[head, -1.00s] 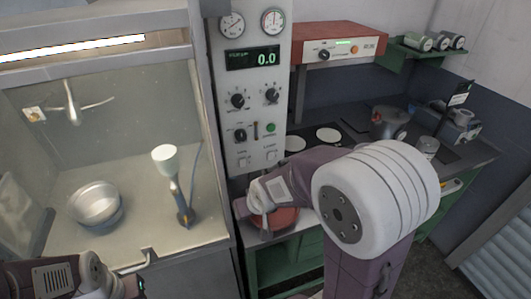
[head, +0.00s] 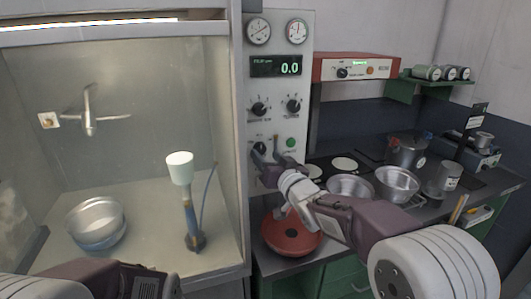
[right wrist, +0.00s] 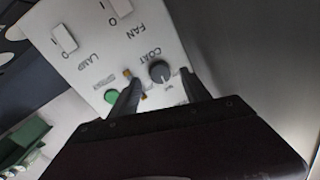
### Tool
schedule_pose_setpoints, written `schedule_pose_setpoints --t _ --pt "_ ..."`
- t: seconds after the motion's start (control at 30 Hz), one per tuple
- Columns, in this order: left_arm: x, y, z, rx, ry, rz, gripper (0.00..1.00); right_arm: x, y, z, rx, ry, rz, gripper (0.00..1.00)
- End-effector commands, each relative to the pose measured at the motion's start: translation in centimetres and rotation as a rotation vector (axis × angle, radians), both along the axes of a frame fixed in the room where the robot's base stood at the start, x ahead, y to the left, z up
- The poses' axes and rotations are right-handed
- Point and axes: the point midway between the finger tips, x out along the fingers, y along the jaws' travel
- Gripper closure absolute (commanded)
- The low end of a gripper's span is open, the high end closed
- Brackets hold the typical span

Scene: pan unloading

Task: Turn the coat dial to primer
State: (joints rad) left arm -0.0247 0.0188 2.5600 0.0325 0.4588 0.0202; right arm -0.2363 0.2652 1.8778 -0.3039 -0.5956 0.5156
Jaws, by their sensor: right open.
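The coat dial (right wrist: 159,71) is a round dark knob on the pale control panel, with COAT printed beside it in the right wrist view. In the head view the dial (head: 260,148) sits low on the panel's left side. Its pointer setting is too small to read. My right gripper (head: 268,150) is at the lower panel. In the right wrist view my right gripper (right wrist: 160,90) is open, its fingers apart near the dial with nothing held; I cannot tell whether they touch it. My left arm shows at the bottom left, without its fingers.
A green button (right wrist: 112,96) is close to one finger; FAN and LAMP switches lie farther along the panel. A red round pan (head: 290,236) is below my right arm. Metal bowls (head: 398,184) stand on the bench at right. A spray booth with a bowl (head: 96,221) is at left.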

Motion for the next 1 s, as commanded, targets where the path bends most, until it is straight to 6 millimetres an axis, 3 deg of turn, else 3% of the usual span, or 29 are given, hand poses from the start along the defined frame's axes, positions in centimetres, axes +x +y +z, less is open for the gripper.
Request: schedule_pose_setpoints --t 0.2,0.47,0.7,1.0 --pt "0.0 0.0 0.6 0.0 0.0 0.0 1.0 2.5 1.1 0.0 0.0 0.001 -0.001 0.45" --pt "0.0 0.0 0.6 0.0 0.0 0.0 1.0 2.8 1.2 -0.1 0.0 0.001 -0.001 0.45" --pt "0.0 0.0 0.6 0.0 0.0 0.0 1.0 2.8 1.1 -0.1 0.0 0.001 -0.001 1.0" --pt "0.0 0.0 0.3 0.0 0.0 0.0 1.0 2.8 1.1 -0.1 -0.038 -0.011 -0.001 1.0"
